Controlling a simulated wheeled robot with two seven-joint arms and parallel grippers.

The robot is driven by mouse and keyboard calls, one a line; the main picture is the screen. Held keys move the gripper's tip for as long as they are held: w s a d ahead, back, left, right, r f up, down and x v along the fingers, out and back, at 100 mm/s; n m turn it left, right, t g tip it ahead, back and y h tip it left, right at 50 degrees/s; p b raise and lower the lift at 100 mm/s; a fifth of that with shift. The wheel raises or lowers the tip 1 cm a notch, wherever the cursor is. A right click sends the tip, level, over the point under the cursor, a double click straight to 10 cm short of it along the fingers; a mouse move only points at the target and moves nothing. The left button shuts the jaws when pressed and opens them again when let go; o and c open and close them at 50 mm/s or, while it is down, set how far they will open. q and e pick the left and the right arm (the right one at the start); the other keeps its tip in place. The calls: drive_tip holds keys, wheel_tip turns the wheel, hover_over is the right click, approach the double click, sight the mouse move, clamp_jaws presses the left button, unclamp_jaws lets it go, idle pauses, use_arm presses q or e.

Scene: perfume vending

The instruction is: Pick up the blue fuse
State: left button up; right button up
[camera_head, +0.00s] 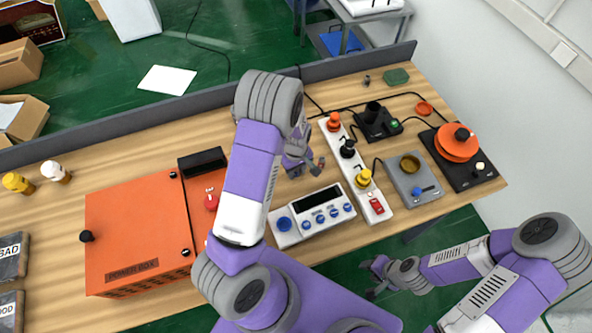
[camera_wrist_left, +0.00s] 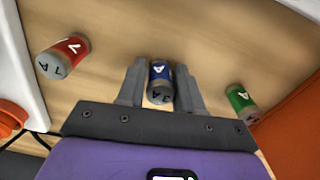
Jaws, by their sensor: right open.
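The blue fuse (camera_wrist_left: 160,80) shows in the left wrist view, between the two fingers of my left gripper (camera_wrist_left: 159,75). Narrow gaps show beside it, and the fingers look open around it. In the head view my left gripper (camera_head: 299,166) is low over the table, and the blue fuse is hidden there. A red fuse (camera_wrist_left: 66,55) lies to the left and a green fuse (camera_wrist_left: 240,99) to the right in the wrist view. The red one also shows in the head view (camera_head: 321,163). My right gripper (camera_head: 375,276) is open and empty, off the table's front edge.
An orange power box (camera_head: 135,230) stands left of my left arm. A white meter (camera_head: 312,215) with blue knobs is in front of the gripper. A white switch strip (camera_head: 353,170) is to its right. Farther right are a grey box (camera_head: 415,178) and an orange dial (camera_head: 457,147).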

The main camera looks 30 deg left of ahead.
use_arm(q)
clamp_jaws()
wheel_tip(320, 180, up, 10)
drive_tip(key=shift+r+p, duration=0.1)
drive_tip(key=shift+p, duration=0.45)
